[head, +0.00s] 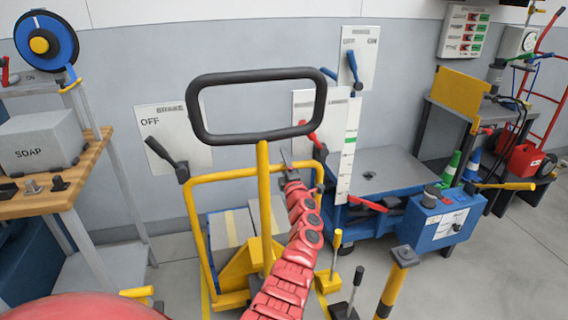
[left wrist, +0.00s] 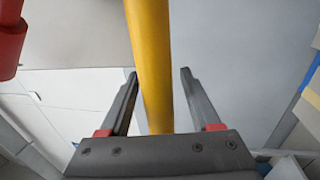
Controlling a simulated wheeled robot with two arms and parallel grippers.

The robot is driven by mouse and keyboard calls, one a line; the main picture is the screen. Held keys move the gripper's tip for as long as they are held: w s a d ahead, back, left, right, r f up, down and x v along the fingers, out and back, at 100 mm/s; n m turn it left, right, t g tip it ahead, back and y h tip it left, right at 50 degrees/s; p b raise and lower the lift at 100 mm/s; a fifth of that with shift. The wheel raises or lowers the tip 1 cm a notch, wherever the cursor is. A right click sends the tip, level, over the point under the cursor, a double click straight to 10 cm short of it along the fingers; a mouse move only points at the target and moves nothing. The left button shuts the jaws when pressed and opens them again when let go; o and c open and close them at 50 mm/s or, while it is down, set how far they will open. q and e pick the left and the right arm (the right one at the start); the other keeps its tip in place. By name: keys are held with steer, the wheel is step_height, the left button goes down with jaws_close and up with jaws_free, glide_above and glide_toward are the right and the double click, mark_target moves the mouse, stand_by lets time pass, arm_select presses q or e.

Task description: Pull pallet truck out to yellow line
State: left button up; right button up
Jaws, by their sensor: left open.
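The pallet truck has a black loop handle (head: 257,138) on a yellow post (head: 264,200) and a yellow frame (head: 240,270). My left gripper (head: 286,160) is just right of the post, below the loop, at the end of my red arm. In the left wrist view the open left gripper (left wrist: 158,76) has a yellow bar (left wrist: 150,45) running between its fingers; contact cannot be told. Strips of yellow floor line (head: 206,290) show beside the truck. My right gripper is not in view.
A wooden bench (head: 60,190) with a SOAP box (head: 40,140) stands left. A blue cart (head: 440,225) stands right. A yellow-black post (head: 392,285) and small floor pedals (head: 345,308) stand close in front. Wall levers are behind. Open floor shows at lower right.

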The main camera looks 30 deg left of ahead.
arm_select(q)
jaws_close()
stand_by(1.3)
